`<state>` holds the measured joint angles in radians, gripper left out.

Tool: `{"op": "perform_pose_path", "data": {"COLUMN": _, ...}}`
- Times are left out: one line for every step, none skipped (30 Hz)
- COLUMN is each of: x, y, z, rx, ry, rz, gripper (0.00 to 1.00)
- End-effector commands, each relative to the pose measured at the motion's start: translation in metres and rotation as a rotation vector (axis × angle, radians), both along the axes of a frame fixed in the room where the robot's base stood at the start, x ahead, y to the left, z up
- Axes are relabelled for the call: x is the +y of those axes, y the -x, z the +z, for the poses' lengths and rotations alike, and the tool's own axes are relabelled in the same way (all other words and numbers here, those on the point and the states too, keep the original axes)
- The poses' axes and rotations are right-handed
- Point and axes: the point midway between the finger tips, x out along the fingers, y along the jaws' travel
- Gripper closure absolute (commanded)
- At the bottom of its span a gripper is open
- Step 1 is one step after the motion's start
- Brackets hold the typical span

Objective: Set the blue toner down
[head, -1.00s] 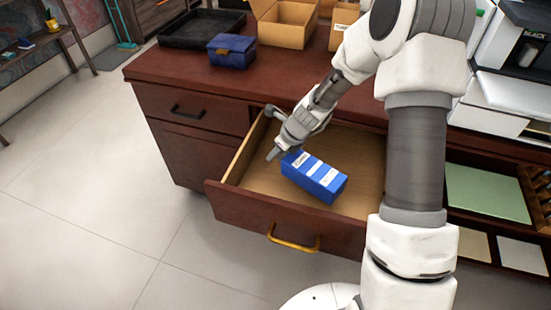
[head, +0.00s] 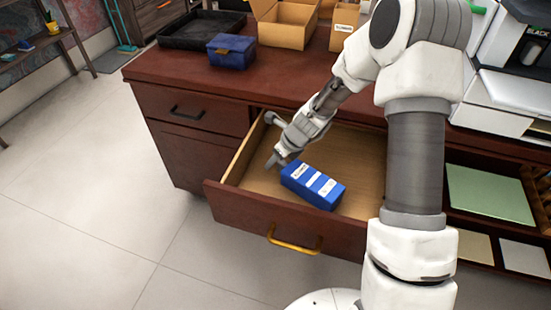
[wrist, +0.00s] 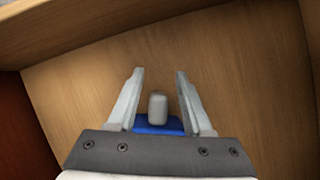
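The blue toner (head: 325,187) is a long blue box with white labels, low inside the open drawer. My gripper (head: 281,161) is at the toner's upper left end, inside the drawer. In the wrist view, a strip of the blue toner (wrist: 165,128) fills the space between the two fingers of my gripper (wrist: 158,75), near their base. The fingers appear shut on it. Most of the toner is hidden there. I cannot tell whether its underside touches the drawer floor.
The open wooden drawer (head: 258,180) has a dark red front with a brass handle (head: 293,243). Its floor is otherwise bare. On the desk top stand a small blue box (head: 231,50), a black tray (head: 200,30) and cardboard boxes (head: 287,27). A printer (head: 515,85) stands at right.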

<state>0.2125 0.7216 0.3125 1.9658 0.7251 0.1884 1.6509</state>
Motion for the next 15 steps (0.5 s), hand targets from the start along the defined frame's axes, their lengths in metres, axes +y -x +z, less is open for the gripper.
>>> {"op": "perform_pose_path", "data": {"x": 0.000, "y": 0.000, "z": 0.000, "rx": 0.000, "ry": 0.000, "rz": 0.000, "gripper": 0.43}}
{"op": "perform_pose_path", "data": {"x": 0.000, "y": 0.000, "z": 0.000, "rx": 0.000, "ry": 0.000, "rz": 0.000, "gripper": 0.43}}
{"op": "perform_pose_path", "data": {"x": 0.000, "y": 0.000, "z": 0.000, "rx": 0.000, "ry": 0.000, "rz": 0.000, "gripper": 0.43}}
{"op": "perform_pose_path", "data": {"x": 0.000, "y": 0.000, "z": 0.000, "rx": 0.000, "ry": 0.000, "rz": 0.000, "gripper": 0.43}}
{"op": "perform_pose_path", "data": {"x": 0.000, "y": 0.000, "z": 0.000, "rx": 0.000, "ry": 0.000, "rz": 0.000, "gripper": 0.43}}
{"op": "perform_pose_path", "data": {"x": 0.000, "y": 0.000, "z": 0.000, "rx": 0.000, "ry": 0.000, "rz": 0.000, "gripper": 0.43}}
{"op": "perform_pose_path", "data": {"x": 0.000, "y": 0.000, "z": 0.000, "rx": 0.000, "ry": 0.000, "rz": 0.000, "gripper": 0.43}}
{"op": "perform_pose_path", "data": {"x": 0.000, "y": 0.000, "z": 0.000, "rx": 0.000, "ry": 0.000, "rz": 0.000, "gripper": 0.43}}
{"op": "perform_pose_path", "data": {"x": 0.000, "y": 0.000, "z": 0.001, "rx": 0.000, "ry": 0.000, "rz": 0.000, "gripper": 0.43}}
{"op": "perform_pose_path", "data": {"x": 0.000, "y": 0.000, "z": 0.002, "rx": 0.000, "ry": 0.000, "rz": 0.000, "gripper": 0.43}}
{"op": "perform_pose_path", "data": {"x": 0.000, "y": 0.000, "z": 0.004, "rx": 0.000, "ry": 0.000, "rz": 0.000, "gripper": 0.43}}
{"op": "perform_pose_path", "data": {"x": 0.000, "y": 0.000, "z": 0.007, "rx": -0.001, "ry": -0.001, "rz": 0.000, "gripper": 0.43}}
{"op": "perform_pose_path", "data": {"x": 0.000, "y": 0.000, "z": 0.010, "rx": -0.001, "ry": -0.001, "rz": 0.000, "gripper": 0.43}}
{"op": "perform_pose_path", "data": {"x": 0.000, "y": 0.000, "z": 0.013, "rx": 0.000, "ry": -0.001, "rz": -0.001, "gripper": 0.43}}
{"op": "perform_pose_path", "data": {"x": 0.000, "y": 0.000, "z": 0.019, "rx": 0.000, "ry": -0.001, "rz": -0.001, "gripper": 0.43}}
